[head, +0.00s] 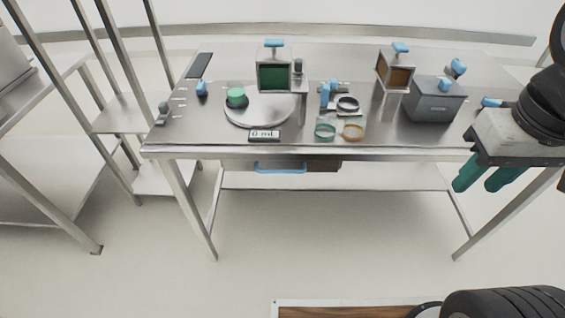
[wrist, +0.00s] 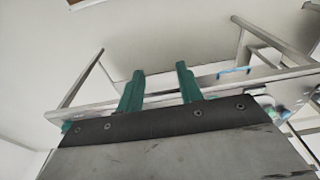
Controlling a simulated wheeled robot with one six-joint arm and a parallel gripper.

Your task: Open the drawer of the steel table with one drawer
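The steel table (head: 215,150) stands ahead in the head view, with one drawer under its top. The drawer's blue handle (head: 280,167) is on the front below the table edge, left of centre; the drawer looks shut. The handle also shows in the wrist view (wrist: 234,71), to the right of my fingers. My gripper (head: 486,180) is at the right end of the table in the head view, well right of the handle and apart from it. Its two green fingers are spread with nothing between them, as the wrist view also shows (wrist: 160,72).
On the tabletop stand a round plate (head: 258,118) with a green item, a green-fronted box (head: 274,75), a grey box (head: 433,107) and ring-shaped parts (head: 353,131). A lower shelf (head: 340,178) runs beneath. Shelving stands left. The floor in front of the handle is clear.

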